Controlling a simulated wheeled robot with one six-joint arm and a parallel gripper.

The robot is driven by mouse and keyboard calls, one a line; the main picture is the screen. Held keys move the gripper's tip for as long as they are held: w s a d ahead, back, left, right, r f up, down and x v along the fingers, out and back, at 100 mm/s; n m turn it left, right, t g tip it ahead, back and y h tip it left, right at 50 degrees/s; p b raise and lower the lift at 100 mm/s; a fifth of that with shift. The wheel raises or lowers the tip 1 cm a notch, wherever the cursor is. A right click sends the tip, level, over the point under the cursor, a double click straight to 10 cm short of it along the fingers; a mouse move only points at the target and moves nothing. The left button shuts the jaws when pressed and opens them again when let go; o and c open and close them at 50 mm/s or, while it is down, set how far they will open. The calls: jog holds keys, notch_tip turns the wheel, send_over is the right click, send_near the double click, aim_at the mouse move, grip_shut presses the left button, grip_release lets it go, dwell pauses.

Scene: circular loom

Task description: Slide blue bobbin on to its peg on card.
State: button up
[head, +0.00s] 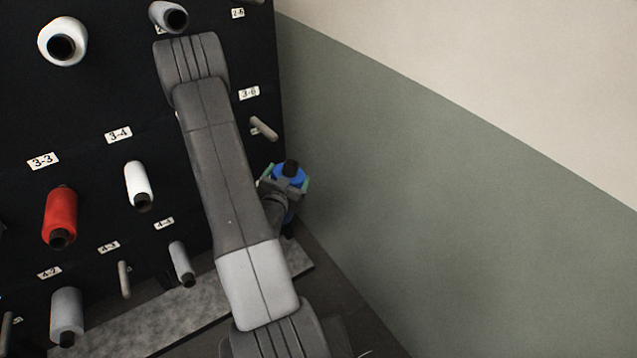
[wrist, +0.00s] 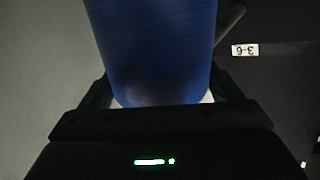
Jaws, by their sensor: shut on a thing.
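The blue bobbin (head: 289,173) is in my gripper (head: 285,184), just off the right edge of the black board. Its dark core end points up in the head view. In the wrist view the blue bobbin (wrist: 155,50) fills the upper middle, between the two fingers (wrist: 162,92), which are shut on it. A bare peg (head: 264,128) sticks out of the board below the label card 3-6 (head: 249,93), up and left of the bobbin. In the wrist view part of this peg (wrist: 231,20) shows beside the bobbin, near the upside-down card 3-6 (wrist: 245,49). The bobbin is apart from the board in the head view.
The black board (head: 100,95) carries a red bobbin (head: 61,216), several white and grey bobbins, and another bare peg (head: 124,280). A green and cream wall (head: 430,200) stands close on the right. My arm hides part of the board.

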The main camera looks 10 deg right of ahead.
jog(key=s+d+r+m+g+h+b, duration=0.3)
jog(key=s+d+m+g, duration=0.15)
jog(key=m, duration=0.55)
jog(key=s+d+r+m+g+h+b, duration=0.2)
jog(key=s+d+m+g+b, duration=0.3)
jog(key=m, duration=0.6)
jog(key=w+a+m+g, duration=0.2)
jog(key=w+a, duration=0.2)
jog(key=w, duration=0.1)
jog(key=shift+r+p, duration=0.35)
jog(key=shift+f, duration=0.1)
